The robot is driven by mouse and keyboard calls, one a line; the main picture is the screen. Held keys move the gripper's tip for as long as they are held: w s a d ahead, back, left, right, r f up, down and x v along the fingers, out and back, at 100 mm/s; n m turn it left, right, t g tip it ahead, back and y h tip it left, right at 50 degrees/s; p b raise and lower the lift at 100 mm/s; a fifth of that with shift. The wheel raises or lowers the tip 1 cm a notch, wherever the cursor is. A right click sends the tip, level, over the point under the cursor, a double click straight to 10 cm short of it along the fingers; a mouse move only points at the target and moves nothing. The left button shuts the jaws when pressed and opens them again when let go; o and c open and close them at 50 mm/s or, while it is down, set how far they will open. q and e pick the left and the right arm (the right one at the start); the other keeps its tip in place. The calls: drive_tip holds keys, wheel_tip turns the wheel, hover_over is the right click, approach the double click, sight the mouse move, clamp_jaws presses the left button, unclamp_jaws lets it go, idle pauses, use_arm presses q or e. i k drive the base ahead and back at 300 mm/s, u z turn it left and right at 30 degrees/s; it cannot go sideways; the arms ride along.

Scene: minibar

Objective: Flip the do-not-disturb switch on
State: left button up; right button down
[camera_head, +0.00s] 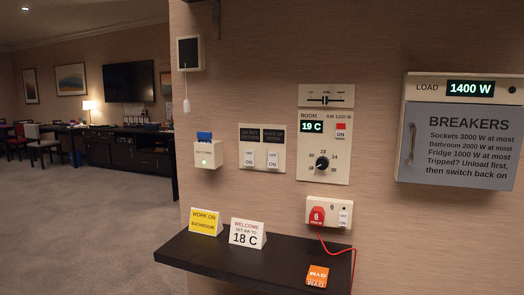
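The do-not-disturb switch (249,157) is the left white rocker of a two-switch wall plate in the middle of the picture. A dark label (249,135) reading "DO NOT DISTURB" sits above it. The make-up-room switch (272,158) is right beside it, under its own dark label (275,136). The small lettering on both rockers is too blurred to tell surely which way each is set. Nothing covers the plate. Neither of my grippers is in view.
A room thermostat (324,150) is to the right. A dark shelf (200,250) with signs juts out below. A breaker box (458,140) hangs at far right.

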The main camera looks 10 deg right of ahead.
sight(250, 155)
drive_tip(key=u, duration=0.1)
drive_tip(key=i, duration=1.05)
drive_tip(key=u, duration=0.55)
